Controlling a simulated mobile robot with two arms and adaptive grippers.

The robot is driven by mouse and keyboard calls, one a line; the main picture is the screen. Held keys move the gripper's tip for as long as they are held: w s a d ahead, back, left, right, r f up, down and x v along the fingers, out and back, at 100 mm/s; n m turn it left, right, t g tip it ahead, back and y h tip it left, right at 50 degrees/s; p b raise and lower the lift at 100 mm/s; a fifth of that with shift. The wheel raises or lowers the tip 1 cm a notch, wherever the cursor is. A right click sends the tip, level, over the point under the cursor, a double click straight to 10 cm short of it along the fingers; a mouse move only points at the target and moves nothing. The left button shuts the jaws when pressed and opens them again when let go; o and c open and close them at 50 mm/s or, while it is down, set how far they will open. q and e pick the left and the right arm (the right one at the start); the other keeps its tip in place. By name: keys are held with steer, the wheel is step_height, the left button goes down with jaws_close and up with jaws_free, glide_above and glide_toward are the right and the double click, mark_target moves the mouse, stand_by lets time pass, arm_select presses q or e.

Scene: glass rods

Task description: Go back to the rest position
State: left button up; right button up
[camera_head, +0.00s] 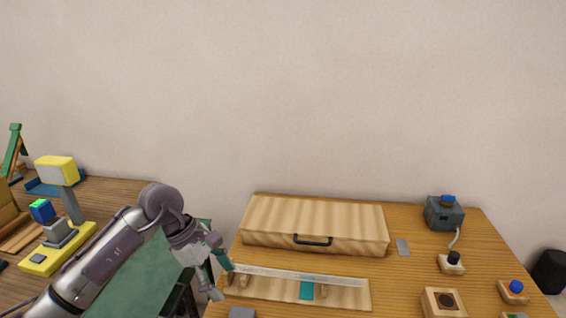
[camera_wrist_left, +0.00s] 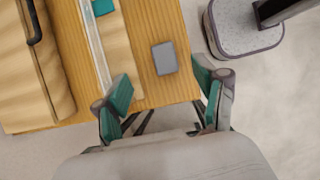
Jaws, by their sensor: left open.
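My left gripper (camera_head: 221,278) is open and empty, above the table's left edge near the left end of the glass rod. In the left wrist view its two teal-padded fingers (camera_wrist_left: 163,83) are spread apart with nothing between them. The clear glass rod (camera_head: 300,275) lies along a wooden holder (camera_head: 347,297) with a teal patch (camera_head: 306,290). My right gripper is in neither view.
A wooden case (camera_head: 315,220) with a dark handle lies behind the rod. A small grey plate (camera_wrist_left: 164,58) lies near the table edge. On the right are a blue-grey box (camera_head: 443,214), a button block (camera_head: 443,302) and a blue knob (camera_head: 516,287). A yellow device (camera_head: 56,170) stands left.

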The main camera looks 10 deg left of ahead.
arm_select(q)
steer(key=s+d+r+n+h, duration=0.1)
steer(key=s+d+h, duration=0.1)
steer(key=d+h, duration=0.5)
steer(key=d+r+n+t+h, duration=0.7)
steer(key=d+r+n+t, duration=0.15)
steer(key=r+n, duration=0.35)
steer(key=w+a+f+n+t+y, duration=0.25)
steer(key=a+n+t+y, duration=0.85)
steer(key=n, duration=0.9)
steer(key=s+a+f+n+g+y, duration=0.2)
steer(key=a+f+n+y, duration=0.25)
steer(key=f+n, duration=0.25)
steer(key=s+a+f+n+g+y, duration=0.3)
steer(key=f+n+y, duration=0.2)
steer(key=f+n, duration=0.1)
steer(key=s+f+n+g+h, duration=0.1)
steer(key=s+f+n+g, duration=0.2)
steer(key=s+f+g, duration=0.5)
steer(key=s+f+n+g, duration=0.3)
steer(key=s+f, duration=0.3)
steer(key=s, duration=0.7)
step_height(320, 180, down, 28)
steer(key=s+g, duration=0.2)
steer(key=s+a+f, duration=0.2)
steer(key=s+f, duration=1.2)
steer(key=s, duration=0.2)
steer(key=shift+f, duration=0.15)
